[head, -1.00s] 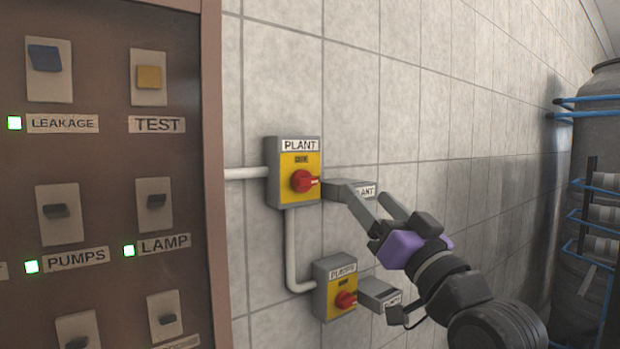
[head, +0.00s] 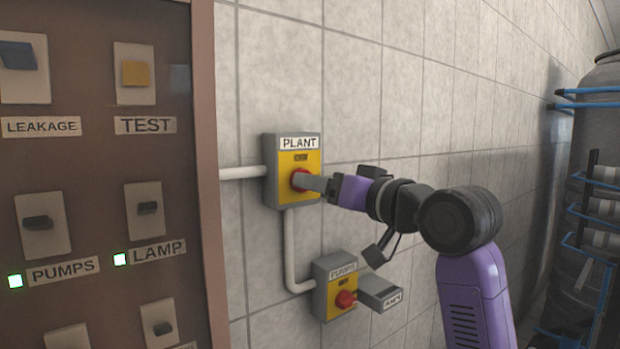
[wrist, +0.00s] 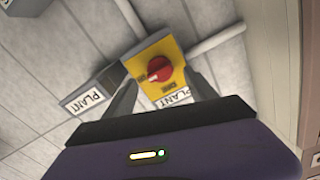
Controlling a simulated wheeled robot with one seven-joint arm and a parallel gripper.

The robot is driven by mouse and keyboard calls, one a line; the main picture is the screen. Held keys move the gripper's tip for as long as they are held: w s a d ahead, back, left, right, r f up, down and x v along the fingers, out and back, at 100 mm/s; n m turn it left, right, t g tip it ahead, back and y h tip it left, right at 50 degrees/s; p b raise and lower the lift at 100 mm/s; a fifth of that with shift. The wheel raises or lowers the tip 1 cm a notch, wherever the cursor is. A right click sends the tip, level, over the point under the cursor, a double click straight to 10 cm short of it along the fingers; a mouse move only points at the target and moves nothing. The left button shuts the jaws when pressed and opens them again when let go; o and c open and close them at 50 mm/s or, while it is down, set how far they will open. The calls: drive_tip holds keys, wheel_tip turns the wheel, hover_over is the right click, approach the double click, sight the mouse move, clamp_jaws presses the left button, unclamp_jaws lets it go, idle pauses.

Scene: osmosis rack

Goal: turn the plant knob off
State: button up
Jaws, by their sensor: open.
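The plant knob (head: 299,178) is red and sits on a yellow plate of a grey wall box (head: 269,180) labelled PLANT. In the head view my gripper (head: 318,183) is right at the knob, and its finger covers the knob's right side. In the wrist view the whole red knob (wrist: 159,70) shows between the two spread fingertips of my gripper (wrist: 162,76). The gripper is open, with a finger on either side of the knob. I cannot tell whether a finger touches it.
A similar pumps switch box (head: 341,287) with a red knob is mounted below. A grey block labelled PLANT (wrist: 92,93) juts beside the plant box. A brown control panel (head: 100,210) stands at left, with lit green lamps. A grey tank (head: 597,130) stands at right.

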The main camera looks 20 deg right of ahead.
sight(303, 170)
drive_tip(key=shift+p+x, duration=0.45)
drive_tip(key=shift+x, duration=1.6)
drive_tip(key=c, duration=1.4)
drive_tip(key=shift+n, duration=0.4)
drive_tip(key=shift+f+n+b, duration=0.1)
drive_tip(key=shift+n+b, duration=3.9)
drive_tip(key=shift+n, duration=4.5)
